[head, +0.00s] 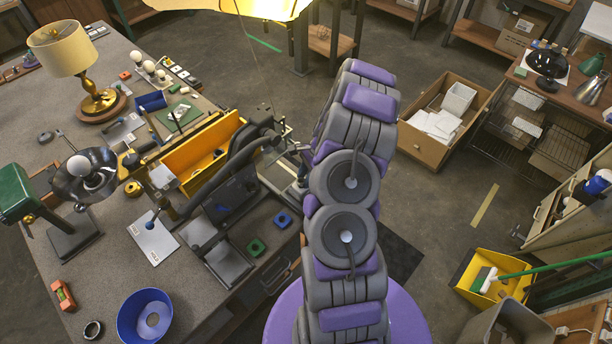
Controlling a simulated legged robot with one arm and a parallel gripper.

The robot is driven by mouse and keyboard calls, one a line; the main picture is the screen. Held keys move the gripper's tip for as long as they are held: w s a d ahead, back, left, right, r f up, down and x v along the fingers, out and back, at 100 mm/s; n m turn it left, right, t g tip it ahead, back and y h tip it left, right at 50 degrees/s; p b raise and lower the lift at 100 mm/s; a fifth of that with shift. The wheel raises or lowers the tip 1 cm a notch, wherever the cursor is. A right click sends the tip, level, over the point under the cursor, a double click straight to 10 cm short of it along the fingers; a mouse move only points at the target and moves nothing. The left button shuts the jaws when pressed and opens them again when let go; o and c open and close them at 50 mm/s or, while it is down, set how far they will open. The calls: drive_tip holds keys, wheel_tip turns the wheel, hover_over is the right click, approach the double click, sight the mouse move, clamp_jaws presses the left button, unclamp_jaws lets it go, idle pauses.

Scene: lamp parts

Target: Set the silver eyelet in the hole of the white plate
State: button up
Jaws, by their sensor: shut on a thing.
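The white plate (152,240) lies flat on the grey workbench, left of centre, with small dark print near its edges.
A black bowl-shaped lamp shade (86,176) and a green-headed tool (22,192) stand left of the plate.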

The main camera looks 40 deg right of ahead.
drive_tip(key=o, duration=1.1)
drive_tip(key=v, duration=1.7)
drive_tip(key=shift+d, duration=0.1)
